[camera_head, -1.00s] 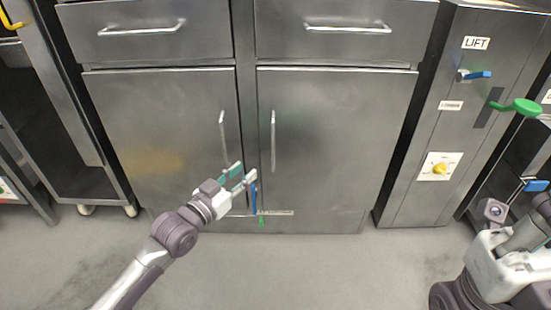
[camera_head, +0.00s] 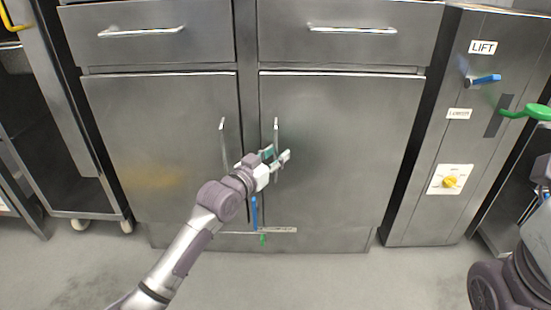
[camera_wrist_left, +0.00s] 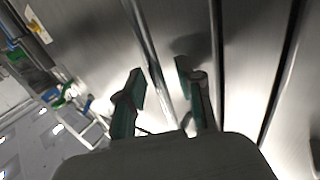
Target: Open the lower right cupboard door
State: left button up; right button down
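The lower right cupboard door (camera_head: 345,150) is a flat steel panel, shut flush in its frame. Its vertical bar handle (camera_head: 276,132) is near the door's left edge. My left gripper (camera_head: 276,159) is at the lower part of this handle, fingers apart. In the left wrist view, the handle (camera_wrist_left: 148,45) runs into the gap between the two green-padded fingers (camera_wrist_left: 161,92), with space visible on both sides. I cannot tell whether either finger touches it. Part of my right arm shows at the right edge; its gripper is not visible.
The lower left door (camera_head: 160,150) with its own handle (camera_head: 222,140) is shut alongside. Two drawers are above. Open floor (camera_head: 330,285) lies in front.

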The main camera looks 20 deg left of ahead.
pick_arm(q)
jog(key=shift+c, duration=0.2)
grip_shut()
jog(key=shift+s, duration=0.1)
